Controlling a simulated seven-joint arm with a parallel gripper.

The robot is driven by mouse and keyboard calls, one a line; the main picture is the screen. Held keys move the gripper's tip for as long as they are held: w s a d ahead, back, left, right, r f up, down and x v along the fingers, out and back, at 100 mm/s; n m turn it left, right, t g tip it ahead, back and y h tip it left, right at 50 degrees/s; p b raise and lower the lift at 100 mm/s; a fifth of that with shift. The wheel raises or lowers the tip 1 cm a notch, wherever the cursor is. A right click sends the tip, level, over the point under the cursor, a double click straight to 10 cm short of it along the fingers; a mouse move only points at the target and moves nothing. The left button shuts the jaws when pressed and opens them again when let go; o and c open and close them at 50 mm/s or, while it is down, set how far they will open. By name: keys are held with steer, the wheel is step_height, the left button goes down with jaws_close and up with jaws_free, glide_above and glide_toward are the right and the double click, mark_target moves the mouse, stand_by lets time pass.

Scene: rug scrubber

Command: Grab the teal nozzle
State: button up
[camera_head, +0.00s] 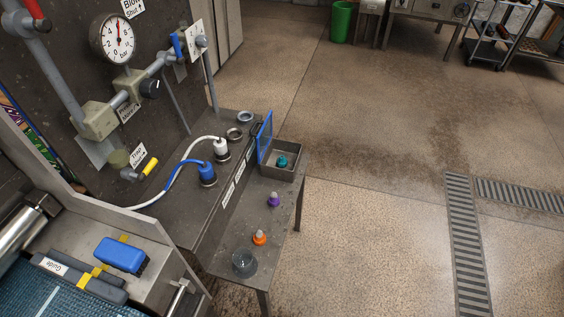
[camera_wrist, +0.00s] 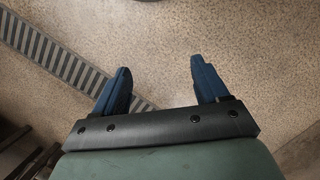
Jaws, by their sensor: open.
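The teal nozzle (camera_head: 282,161) sits inside an open metal box (camera_head: 291,174) at the far end of the narrow metal bench, in the head view. The box's blue lid (camera_head: 265,137) stands raised on its left side. My gripper (camera_wrist: 160,78) shows only in the wrist view. Its two blue fingers are spread apart with only floor and part of a drain grate behind them. The nozzle does not show in the wrist view, so I cannot tell how far my gripper is from it.
A white hose and a blue hose (camera_head: 180,171) plug into the dark panel on the left. Open floor (camera_head: 375,230) lies to the right.

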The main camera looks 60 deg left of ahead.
steer(key=w+a+r+n+t, duration=0.1)
steer(key=w+a+r+t, duration=0.1)
steer(key=w+a+r, duration=0.55)
steer(key=w+a+r+n+t, duration=0.1)
steer(key=w+a+r, duration=0.25)
steer(key=w, duration=0.65)
steer(key=w+a+r+n, duration=0.2)
steer(key=a+r, duration=0.1)
steer(key=a, duration=0.9)
steer(key=w+a+r+n, duration=0.3)
steer(key=a, duration=0.9)
steer(key=s+a+r+n, duration=0.1)
steer(key=s+a, duration=0.1)
steer(key=a, duration=0.6)
steer(key=s+a+r+n, duration=0.1)
steer(key=s+a+r, duration=0.1)
steer(key=a, duration=0.6)
step_height(320, 180, up, 10)
steer(key=r+n, duration=0.1)
steer(key=n, duration=0.6)
glide_above(282, 158)
steer(key=f, duration=1.4)
steer(key=shift+w+a+f, duration=0.1)
steer(key=shift+w+a, duration=0.05)
steer(key=shift+a, duration=0.2)
steer(key=c, duration=1.2)
